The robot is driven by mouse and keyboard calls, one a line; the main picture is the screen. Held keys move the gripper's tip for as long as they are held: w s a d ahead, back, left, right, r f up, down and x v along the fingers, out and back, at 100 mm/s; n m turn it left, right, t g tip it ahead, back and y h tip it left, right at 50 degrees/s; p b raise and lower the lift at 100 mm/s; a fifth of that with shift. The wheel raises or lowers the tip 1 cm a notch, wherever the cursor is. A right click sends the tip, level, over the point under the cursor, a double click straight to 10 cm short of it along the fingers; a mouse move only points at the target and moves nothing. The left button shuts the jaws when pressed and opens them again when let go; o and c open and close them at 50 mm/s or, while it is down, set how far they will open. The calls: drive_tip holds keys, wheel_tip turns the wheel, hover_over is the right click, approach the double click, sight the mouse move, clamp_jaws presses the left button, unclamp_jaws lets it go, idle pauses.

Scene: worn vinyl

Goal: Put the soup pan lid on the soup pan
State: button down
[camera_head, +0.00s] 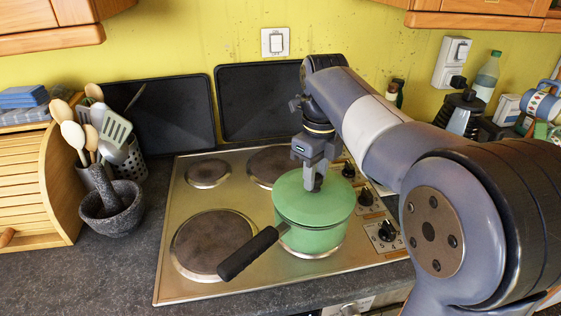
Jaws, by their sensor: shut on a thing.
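The green soup pan (312,240) stands on the front right burner of the hob, its black handle (248,254) pointing to the front left. The green soup pan lid (330,206) is level over the pan and covers its opening. From this view the lid looks in line with the rim, but I cannot tell whether it rests fully on it. My gripper (314,187) points straight down at the middle of the lid and is shut on it, apparently at the knob, which the fingers hide.
The steel hob (255,281) has bare burners at the left and back. Dark trays (257,101) lean on the wall behind. A stone mortar (112,221) and utensil holder stand at the left. A bottle (486,78) and appliances are at the back right, behind my arm.

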drive_tip(key=shift+f, duration=0.55)
drive_tip(key=c, duration=1)
unclamp_jaws()
drive_tip(key=shift+r, duration=0.1)
drive_tip(key=shift+r+p, duration=3.9)
drive_tip(key=shift+r, duration=0.05)
